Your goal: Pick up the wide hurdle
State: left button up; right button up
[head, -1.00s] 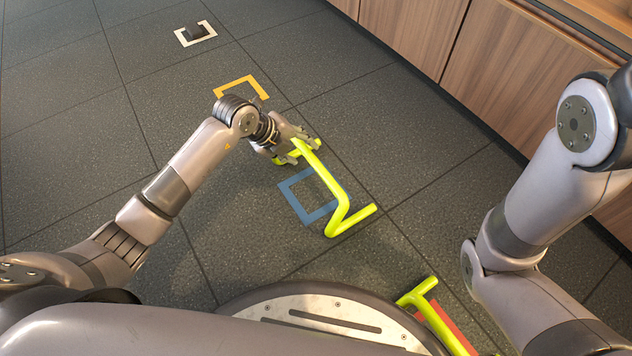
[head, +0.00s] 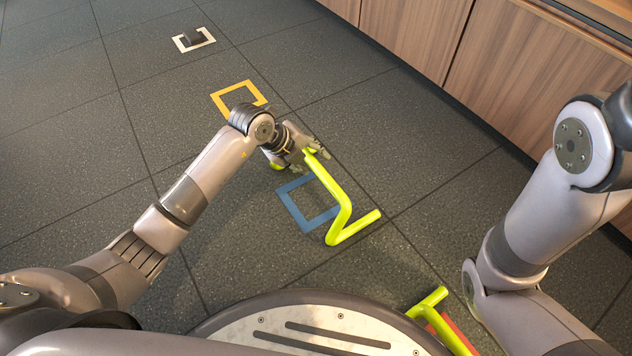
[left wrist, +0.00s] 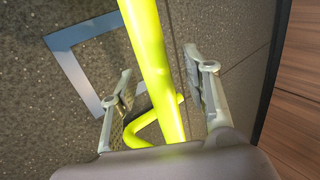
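In the left wrist view the hurdle's bar (left wrist: 148,45) runs between the two fingers of my left gripper (left wrist: 163,98). The fingers stand apart on either side of the bar, with gaps showing; contact is not clear. A second yellow-green hurdle (head: 428,304) is partly visible by my base, over a red mark. My right gripper is out of view.
Wooden cabinets (head: 420,35) stand along the upper right. Open floor lies to the left.

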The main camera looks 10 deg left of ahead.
pick_arm(q)
grip_shut()
dwell(0.3)
dwell(0.6)
